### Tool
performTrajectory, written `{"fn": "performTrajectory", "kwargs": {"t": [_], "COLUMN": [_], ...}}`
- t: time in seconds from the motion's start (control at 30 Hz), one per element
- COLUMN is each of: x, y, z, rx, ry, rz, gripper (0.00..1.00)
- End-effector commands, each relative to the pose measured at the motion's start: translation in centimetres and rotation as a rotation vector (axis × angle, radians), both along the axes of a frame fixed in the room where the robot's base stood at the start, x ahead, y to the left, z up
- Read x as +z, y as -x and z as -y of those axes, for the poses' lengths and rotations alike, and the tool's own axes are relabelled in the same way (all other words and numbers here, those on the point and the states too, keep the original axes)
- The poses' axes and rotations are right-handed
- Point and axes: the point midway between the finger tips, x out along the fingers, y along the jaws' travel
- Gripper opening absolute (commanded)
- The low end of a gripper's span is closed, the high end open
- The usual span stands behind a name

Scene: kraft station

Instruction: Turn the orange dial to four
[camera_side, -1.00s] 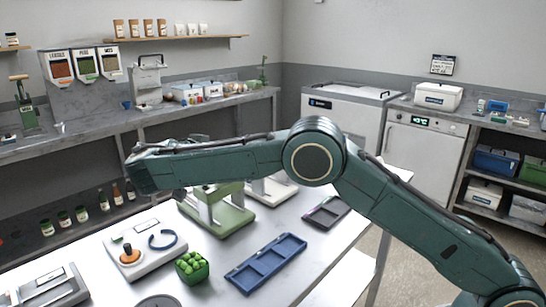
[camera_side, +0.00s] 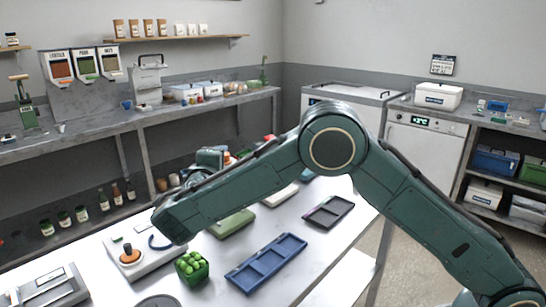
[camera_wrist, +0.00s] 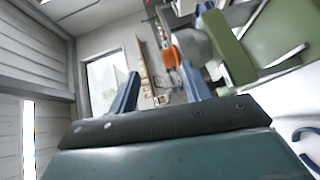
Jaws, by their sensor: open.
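The orange dial (camera_side: 130,256) sits upright on a white panel (camera_side: 152,262) at the front left of the table in the side view. The panel also carries a curved blue handle, whose arc shows at the right edge of the wrist view. My gripper (camera_wrist: 160,72) shows two blue fingers spread apart with nothing held between them. It points away from the panel, toward the wall and back shelf. My forearm hangs over the panel's right side in the side view, and its fingers are not clear there. An orange shape beyond the fingers in the wrist view is too unclear to identify.
A green box of round green items (camera_side: 192,267) stands right of the panel. A blue compartment tray (camera_side: 266,263) and a dark tray (camera_side: 328,211) lie farther right. A green stand (camera_side: 232,222) is behind my forearm. A grey tray (camera_side: 50,285) is at front left.

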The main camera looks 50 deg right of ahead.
Motion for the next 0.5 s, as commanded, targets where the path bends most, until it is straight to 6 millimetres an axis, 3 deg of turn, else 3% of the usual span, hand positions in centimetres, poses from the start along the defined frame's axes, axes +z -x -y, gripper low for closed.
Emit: {"fn": "performTrajectory", "kwargs": {"t": [0.5], "x": [-1.0], "y": [2.6], "z": [-0.9], "rx": [0.239], "ry": [0.728], "rz": [-0.647], "gripper": [0.48]}}
